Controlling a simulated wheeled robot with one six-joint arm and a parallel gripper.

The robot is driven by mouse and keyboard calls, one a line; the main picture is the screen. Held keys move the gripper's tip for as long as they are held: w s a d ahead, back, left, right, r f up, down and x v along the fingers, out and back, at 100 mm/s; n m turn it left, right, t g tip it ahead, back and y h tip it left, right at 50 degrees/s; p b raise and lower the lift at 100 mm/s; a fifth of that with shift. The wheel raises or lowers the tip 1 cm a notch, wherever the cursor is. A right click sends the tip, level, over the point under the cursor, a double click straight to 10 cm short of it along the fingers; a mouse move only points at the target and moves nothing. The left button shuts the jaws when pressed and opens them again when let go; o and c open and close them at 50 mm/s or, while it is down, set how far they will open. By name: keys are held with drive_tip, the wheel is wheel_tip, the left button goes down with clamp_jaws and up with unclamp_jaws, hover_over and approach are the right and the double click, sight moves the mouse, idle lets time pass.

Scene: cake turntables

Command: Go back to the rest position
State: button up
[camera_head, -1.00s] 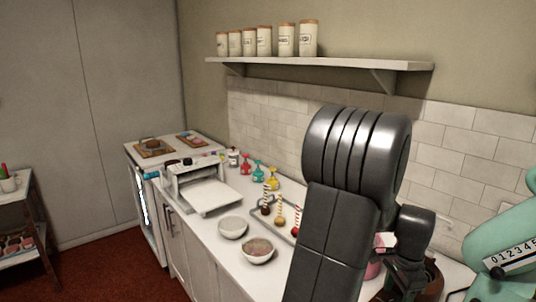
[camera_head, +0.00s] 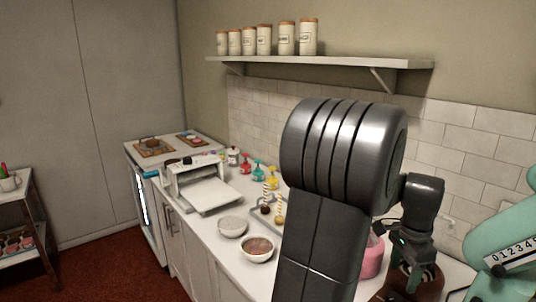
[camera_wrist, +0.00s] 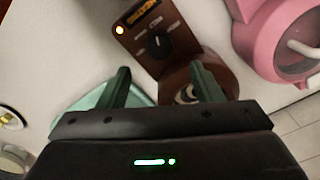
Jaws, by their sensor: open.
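My gripper (camera_head: 403,276) is at the lower right of the head view, low over the counter's right end. In the wrist view my gripper (camera_wrist: 160,68) points down with its two green fingers spread apart and nothing between them. A brown machine (camera_wrist: 158,42) with a dial, an orange display and a lit lamp lies beyond the fingers. Its round brown part (camera_head: 430,284) shows behind the gripper in the head view. My dark arm covers the middle of the head view and hides part of the counter.
A pink machine (camera_head: 371,262) stands left of the gripper; it also shows in the wrist view (camera_wrist: 262,40). A teal device (camera_head: 505,240) with a number scale is at the right. Bowls (camera_head: 257,250) stand on the counter. A shelf (camera_head: 330,63) with canisters hangs above.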

sight(396, 297)
wheel_tip(396, 297, down, 8)
drive_tip(key=shift+r+p, duration=0.1)
drive_tip(key=shift+p, duration=0.2)
drive_tip(key=n, duration=0.5)
drive_tip(key=n+p, duration=0.1)
drive_tip(key=n, duration=0.3)
drive_tip(key=shift+n, duration=0.4)
wheel_tip(396, 297, up, 10)
drive_tip(key=shift+f, duration=0.2)
drive_tip(key=shift+a+b, duration=0.1)
drive_tip(key=shift+b, duration=0.25)
